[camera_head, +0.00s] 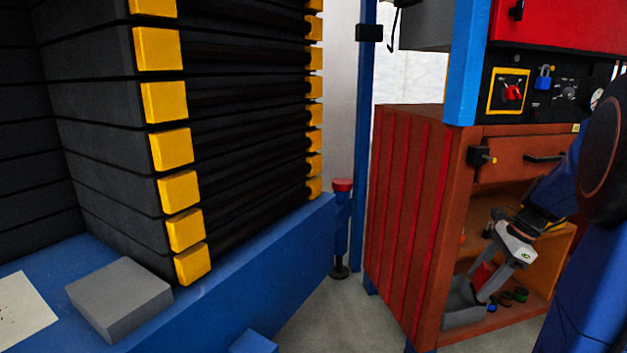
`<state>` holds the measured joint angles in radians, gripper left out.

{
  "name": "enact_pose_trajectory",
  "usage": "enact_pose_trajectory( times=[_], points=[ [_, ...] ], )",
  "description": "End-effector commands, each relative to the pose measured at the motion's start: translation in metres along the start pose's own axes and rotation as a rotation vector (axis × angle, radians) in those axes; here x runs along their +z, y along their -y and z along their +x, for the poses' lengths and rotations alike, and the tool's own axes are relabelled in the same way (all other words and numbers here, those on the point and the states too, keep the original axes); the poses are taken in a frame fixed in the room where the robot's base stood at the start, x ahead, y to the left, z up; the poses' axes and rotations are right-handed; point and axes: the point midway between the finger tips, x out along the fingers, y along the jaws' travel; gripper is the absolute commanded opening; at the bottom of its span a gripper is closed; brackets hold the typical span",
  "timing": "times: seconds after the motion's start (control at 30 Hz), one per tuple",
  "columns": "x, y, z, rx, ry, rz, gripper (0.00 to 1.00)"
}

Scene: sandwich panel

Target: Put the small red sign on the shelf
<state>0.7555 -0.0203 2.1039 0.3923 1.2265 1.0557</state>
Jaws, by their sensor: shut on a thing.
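My gripper (482,288) reaches into the open lower compartment of an orange-brown cabinet at the right. Its grey fingers point down and left and are shut on a small red piece (482,274), which looks like the small red sign. The fingers partly cover it, so its full shape and any marking cannot be seen. It is just above or beside a grey open bin (463,306); whether they touch cannot be told. The shelf (513,316) is the floor of this compartment.
Several small dark, red and green round pieces (520,294) lie on the shelf right of the bin. A drawer (510,157) and a blue post (467,60) are above. A grey block (120,298) lies on the blue base of the dark stack at left.

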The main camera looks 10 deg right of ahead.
Motion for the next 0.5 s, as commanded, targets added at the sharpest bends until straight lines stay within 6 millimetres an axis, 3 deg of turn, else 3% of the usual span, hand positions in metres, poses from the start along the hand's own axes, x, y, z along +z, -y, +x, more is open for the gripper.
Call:
enact_pose_trajectory(
  times=[0.1, 0.5],
  points=[
    [0.011, 0.01, 0.042, 0.064, 0.001, -0.139, 0.38],
    [0.043, 0.041, 0.167, 0.248, 0.001, -0.584, 0.38]
  ],
)
